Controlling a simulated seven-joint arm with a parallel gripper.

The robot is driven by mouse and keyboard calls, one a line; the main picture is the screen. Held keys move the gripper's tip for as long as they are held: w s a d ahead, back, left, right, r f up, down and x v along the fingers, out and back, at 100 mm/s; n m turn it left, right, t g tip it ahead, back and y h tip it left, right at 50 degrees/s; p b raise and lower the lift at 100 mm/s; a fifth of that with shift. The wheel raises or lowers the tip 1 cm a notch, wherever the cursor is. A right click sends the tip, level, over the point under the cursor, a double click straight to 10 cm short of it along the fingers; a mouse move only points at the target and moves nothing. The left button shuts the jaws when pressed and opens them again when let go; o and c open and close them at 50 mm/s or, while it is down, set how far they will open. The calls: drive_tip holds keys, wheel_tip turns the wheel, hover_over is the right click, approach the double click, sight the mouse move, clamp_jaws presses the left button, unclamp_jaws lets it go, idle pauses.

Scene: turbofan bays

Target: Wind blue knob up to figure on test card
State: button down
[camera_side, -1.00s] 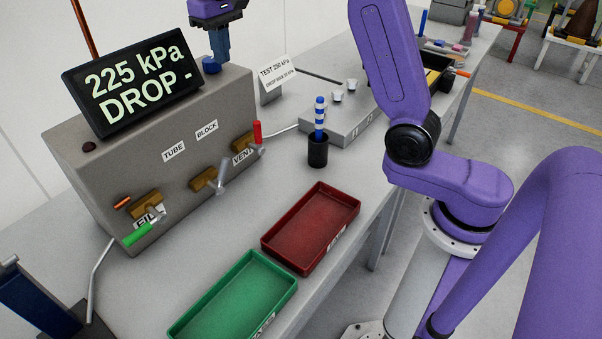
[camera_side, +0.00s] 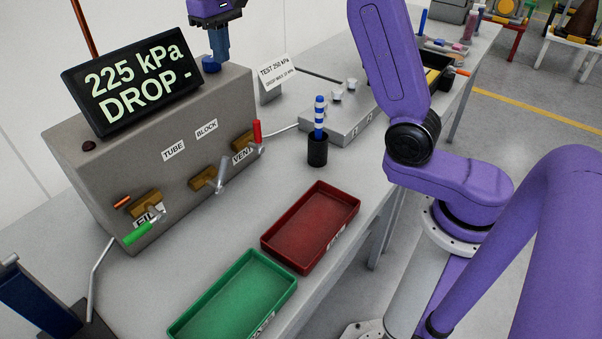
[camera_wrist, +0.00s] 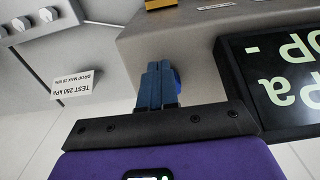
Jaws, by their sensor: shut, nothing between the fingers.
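The display (camera_side: 133,84) reads 225 kPa, DROP -. The white test card (camera_side: 277,77) reads TEST 250 kPa, with a smaller drop-limit line below.
The box front carries a green-handled fill valve (camera_side: 140,232), a middle valve with a grey lever (camera_side: 220,178), and a red-handled vent valve (camera_side: 257,133). A red tray (camera_side: 335,242), a green tray (camera_side: 262,320) and a black cup (camera_side: 317,151) stand on the bench.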

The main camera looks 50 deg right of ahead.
drive_tip(key=shift+a+f, duration=0.4)
drive_tip(key=shift+f, duration=0.25)
drive_tip(key=shift+s+a, duration=0.1)
drive_tip(key=shift+s, duration=0.2)
wheel_tip(320, 180, up, 6)
drive_tip(key=shift+d+r, duration=0.15)
drive_tip(key=shift+d, duration=0.15)
drive_tip(key=shift+w, duration=0.1)
idle(0.4)
